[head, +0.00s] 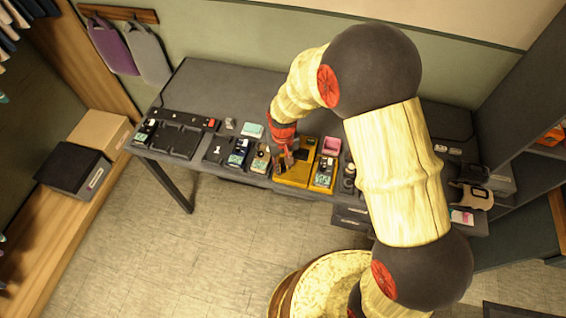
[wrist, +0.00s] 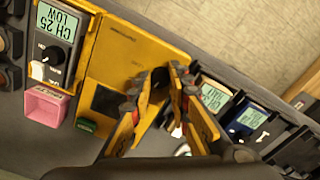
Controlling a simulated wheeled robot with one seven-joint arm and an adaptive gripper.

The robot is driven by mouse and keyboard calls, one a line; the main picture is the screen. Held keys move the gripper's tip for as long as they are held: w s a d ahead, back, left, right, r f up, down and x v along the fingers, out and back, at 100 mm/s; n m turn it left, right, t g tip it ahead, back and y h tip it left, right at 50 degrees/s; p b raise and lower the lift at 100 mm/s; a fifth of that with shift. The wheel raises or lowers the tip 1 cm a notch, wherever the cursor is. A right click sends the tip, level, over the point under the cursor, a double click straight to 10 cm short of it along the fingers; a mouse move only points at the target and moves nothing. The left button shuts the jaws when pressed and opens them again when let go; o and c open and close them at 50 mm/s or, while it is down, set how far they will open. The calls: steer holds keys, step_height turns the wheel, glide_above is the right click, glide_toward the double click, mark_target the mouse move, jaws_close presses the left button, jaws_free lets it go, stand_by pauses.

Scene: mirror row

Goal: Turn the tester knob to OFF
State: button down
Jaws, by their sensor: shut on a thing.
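The yellow tester (head: 284,180) lies on the dark table below my gripper (head: 287,158). In the wrist view the tester (wrist: 134,45) has a plain yellow face and a small dark panel (wrist: 106,100). My gripper (wrist: 164,75) has its yellow-and-black fingers on either side of the dark tester knob (wrist: 160,77) and is shut on it. The fingers hide most of the knob, so its pointer and any OFF mark cannot be read.
A meter reading "CH 25 LOW" (wrist: 55,35) with its own knob and a pink box (wrist: 45,105) sit beside the tester. Other meters (wrist: 247,119) stand close on its other side. A black tray (head: 175,138) lies farther left on the table.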

mark_target(283, 167)
steer(key=shift+n+p, duration=0.35)
steer(key=shift+n, duration=1.25)
steer(key=c, duration=1.7)
jaws_free()
steer(key=shift+o, duration=0.2)
step_height(283, 167, up, 12)
